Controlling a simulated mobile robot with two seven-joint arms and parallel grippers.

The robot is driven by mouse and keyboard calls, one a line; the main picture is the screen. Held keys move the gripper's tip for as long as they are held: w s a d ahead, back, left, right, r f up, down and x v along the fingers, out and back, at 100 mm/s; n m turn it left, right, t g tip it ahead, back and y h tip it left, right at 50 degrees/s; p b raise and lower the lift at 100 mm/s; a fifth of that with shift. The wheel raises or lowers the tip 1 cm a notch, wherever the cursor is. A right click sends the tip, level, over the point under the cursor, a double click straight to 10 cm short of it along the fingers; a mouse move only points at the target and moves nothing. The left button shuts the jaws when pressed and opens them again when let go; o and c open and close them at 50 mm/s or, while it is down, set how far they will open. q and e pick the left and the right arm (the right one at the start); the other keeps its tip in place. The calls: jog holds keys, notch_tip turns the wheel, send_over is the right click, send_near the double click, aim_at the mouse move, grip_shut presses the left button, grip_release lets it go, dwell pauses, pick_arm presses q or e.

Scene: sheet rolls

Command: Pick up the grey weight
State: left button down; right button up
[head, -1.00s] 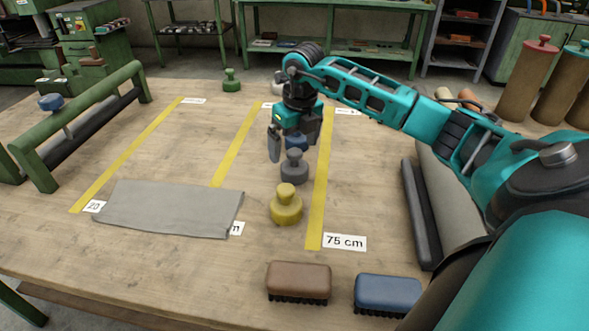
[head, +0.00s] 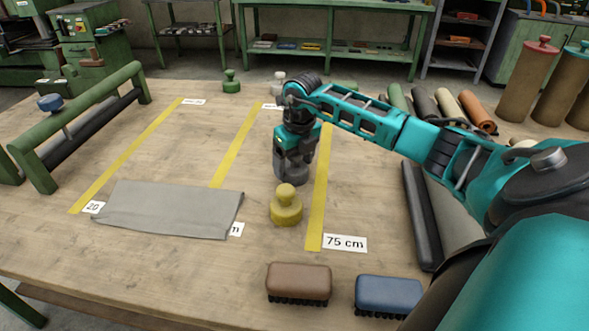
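The grey weight (head: 293,178) stands upright on the table, between the yellow weight and the far end of the right yellow line. My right gripper (head: 294,165) points down at it from above, with its fingers low around the knob. The fingers cover the knob and most of the upper part; only the base shows clearly. I cannot tell whether the fingers are closed on the knob or just beside it. My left gripper is out of view.
A yellow weight (head: 286,207) stands close in front of the grey one. A grey sheet (head: 168,209) lies left. Brown (head: 298,281) and blue (head: 388,293) brushes lie at the front. A green weight (head: 231,82) stands far back. Rolls (head: 478,111) lie right, behind my arm.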

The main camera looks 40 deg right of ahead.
grip_shut()
jog(key=shift+w+r, duration=0.1)
jog(key=shift+r, duration=0.1)
dwell(0.6)
